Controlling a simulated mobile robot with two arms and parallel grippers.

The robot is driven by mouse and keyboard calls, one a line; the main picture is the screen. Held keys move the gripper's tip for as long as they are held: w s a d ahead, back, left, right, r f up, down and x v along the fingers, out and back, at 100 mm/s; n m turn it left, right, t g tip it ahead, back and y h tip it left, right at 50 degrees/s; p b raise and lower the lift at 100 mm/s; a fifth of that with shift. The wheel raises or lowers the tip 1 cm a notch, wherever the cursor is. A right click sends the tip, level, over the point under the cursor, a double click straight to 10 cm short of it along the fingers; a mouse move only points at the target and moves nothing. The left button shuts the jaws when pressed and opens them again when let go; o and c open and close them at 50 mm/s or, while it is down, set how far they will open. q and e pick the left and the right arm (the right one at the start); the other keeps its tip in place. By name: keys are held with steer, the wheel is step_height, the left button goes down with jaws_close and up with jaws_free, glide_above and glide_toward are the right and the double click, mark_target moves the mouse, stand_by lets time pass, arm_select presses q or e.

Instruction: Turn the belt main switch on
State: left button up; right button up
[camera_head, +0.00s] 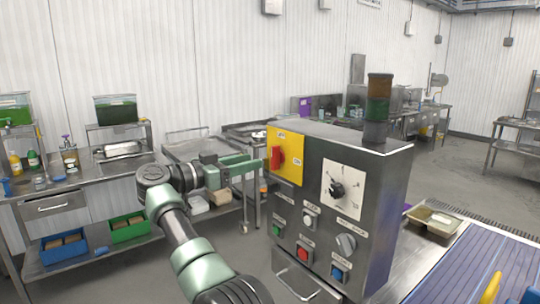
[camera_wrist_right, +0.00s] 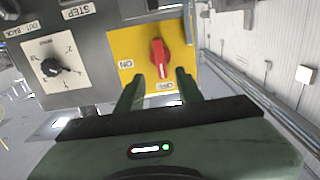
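The belt main switch is a red rotary handle (camera_head: 277,157) on a yellow plate (camera_head: 291,142) at the upper left of the grey control box (camera_head: 335,190). In the right wrist view the red handle (camera_wrist_right: 159,55) has its marked end toward the OFF label (camera_wrist_right: 166,87); the ON label (camera_wrist_right: 127,63) is to its left. My right gripper (camera_head: 254,164) is open and faces the plate. In the wrist view its fingers (camera_wrist_right: 158,82) stand apart, with the handle's end between the tips; I cannot tell whether they touch it. My left gripper is out of view.
The box also carries a black dial (camera_head: 337,190), a green button (camera_head: 277,230), a red button (camera_head: 303,254) and a blue button (camera_head: 337,275). A signal tower (camera_head: 378,105) stands on top. The blue belt (camera_head: 480,262) runs at the right. A worktable (camera_head: 70,185) with bins stands left.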

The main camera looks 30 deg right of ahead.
mark_target(272, 156)
steer(key=d+p, duration=0.1)
steer(key=d, duration=0.1)
steer(key=d+p, duration=0.1)
steer(key=d, duration=0.2)
steer(key=d+p, duration=0.1)
steer(key=d, duration=0.1)
steer(key=shift+w+d, duration=0.35)
steer(key=shift+f, duration=0.1)
jaws_close()
